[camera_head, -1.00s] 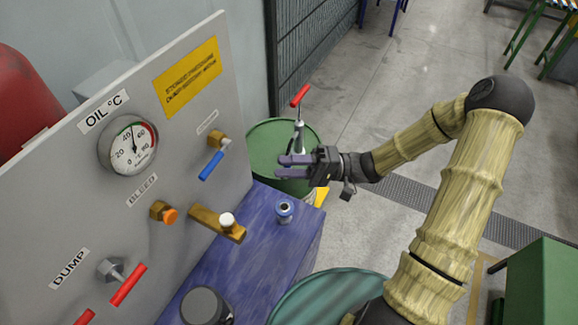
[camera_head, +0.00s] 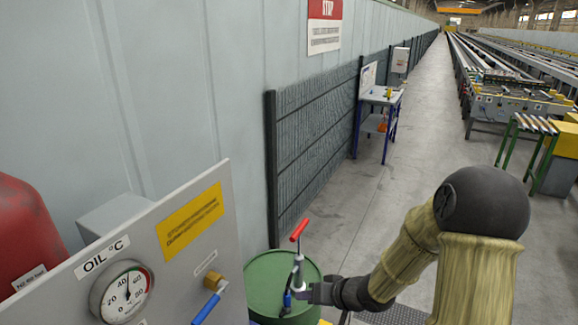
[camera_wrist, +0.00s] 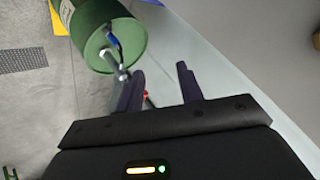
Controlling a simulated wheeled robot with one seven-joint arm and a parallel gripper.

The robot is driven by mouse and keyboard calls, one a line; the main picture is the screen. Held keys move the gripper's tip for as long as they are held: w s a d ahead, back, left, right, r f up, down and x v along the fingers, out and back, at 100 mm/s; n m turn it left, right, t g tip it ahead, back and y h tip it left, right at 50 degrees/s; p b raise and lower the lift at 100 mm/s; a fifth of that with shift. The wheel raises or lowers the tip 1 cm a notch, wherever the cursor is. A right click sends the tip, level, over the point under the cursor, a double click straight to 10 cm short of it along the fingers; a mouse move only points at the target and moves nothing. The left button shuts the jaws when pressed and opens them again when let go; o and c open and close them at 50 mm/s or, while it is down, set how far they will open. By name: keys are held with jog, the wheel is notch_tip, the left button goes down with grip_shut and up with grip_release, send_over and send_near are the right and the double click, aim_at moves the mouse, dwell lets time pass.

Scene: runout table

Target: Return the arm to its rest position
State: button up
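My arm, covered in yellowish sleeving with dark joints, reaches in from the lower right of the head view. My gripper (camera_head: 308,292) is in front of the green drum (camera_head: 262,282), close to the drum's red-handled fitting (camera_head: 299,231). In the wrist view my gripper's two dark fingers (camera_wrist: 160,72) stand apart with nothing held between them. The drum (camera_wrist: 129,50) shows there beyond the left finger, with a metal and blue fitting on its top. I cannot tell whether a finger touches the fitting.
The grey gauge panel (camera_head: 150,262) and a red tank (camera_head: 28,235) stand at the left. A dark mesh fence (camera_head: 318,140) runs along the wall. A blue workbench (camera_head: 381,98) stands farther back. The concrete aisle (camera_head: 408,150) is clear.

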jog(key=s+d+r+h, duration=0.3)
jog(key=s+d+h, duration=0.2)
jog(key=d+h, duration=0.3)
jog(key=s+r+g, duration=0.1)
jog(key=s, duration=0.4)
jog(key=s+d+r+m+g, duration=0.1)
jog(key=s+r+g, duration=0.1)
jog(key=s, duration=0.3)
jog(key=shift+d+g+y, duration=0.25)
jog(key=shift+g+y, duration=0.05)
